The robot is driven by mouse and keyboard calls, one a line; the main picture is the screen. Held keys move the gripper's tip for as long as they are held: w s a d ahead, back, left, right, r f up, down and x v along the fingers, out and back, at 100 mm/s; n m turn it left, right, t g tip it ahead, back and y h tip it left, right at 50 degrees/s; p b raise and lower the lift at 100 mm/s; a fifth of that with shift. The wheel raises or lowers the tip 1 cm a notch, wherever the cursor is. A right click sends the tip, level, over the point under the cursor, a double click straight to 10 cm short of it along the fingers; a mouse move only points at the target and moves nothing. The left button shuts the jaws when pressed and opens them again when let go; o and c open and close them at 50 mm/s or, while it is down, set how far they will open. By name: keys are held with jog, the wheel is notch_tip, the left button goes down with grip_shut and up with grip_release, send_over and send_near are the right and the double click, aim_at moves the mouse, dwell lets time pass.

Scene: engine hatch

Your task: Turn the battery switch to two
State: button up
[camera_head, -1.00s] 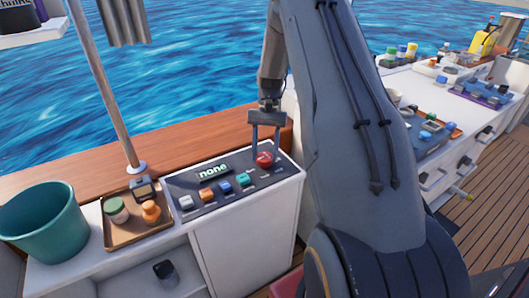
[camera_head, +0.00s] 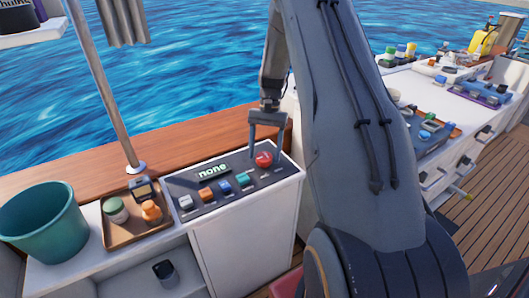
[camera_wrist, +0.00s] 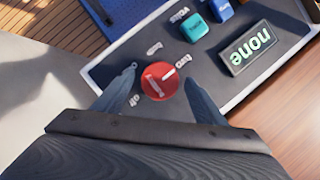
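The battery switch is a round red knob (camera_head: 264,159) with white marks, at the right end of a dark panel. In the wrist view the knob (camera_wrist: 160,82) sits between my gripper's fingers (camera_wrist: 160,74).
The panel (camera_head: 210,200) carries a display (camera_head: 213,171) reading "none" and several coloured switches to the knob's left. A brown tray (camera_head: 126,235) with small items and a teal bucket (camera_head: 44,225) stand further left. A wooden ledge (camera_head: 190,145) runs behind.

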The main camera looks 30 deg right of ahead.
jog(key=shift+r, duration=0.1)
jog(key=b+v, duration=0.1)
jog(key=v, duration=0.6)
jog(key=shift+r+b, duration=0.3)
jog(key=shift+b, duration=0.05)
jog(key=s+a+r+n+t+h, duration=0.2)
jog(key=s+a+r+n, duration=0.2)
jog(key=s+a, duration=0.7)
jog(key=s+a+n, duration=0.2)
jog(key=s+a, duration=0.2)
jog(key=s, duration=0.3)
jog(key=s+a+n+t+h, duration=0.1)
jog(key=s+a+n, duration=0.1)
jog(key=s+a, duration=0.3)
jog(key=shift+s+f+n+t, duration=0.3)
jog(key=shift+s+f+n, duration=0.15)
jog(key=shift+s, duration=0.45)
jog(key=shift+c, duration=0.2)
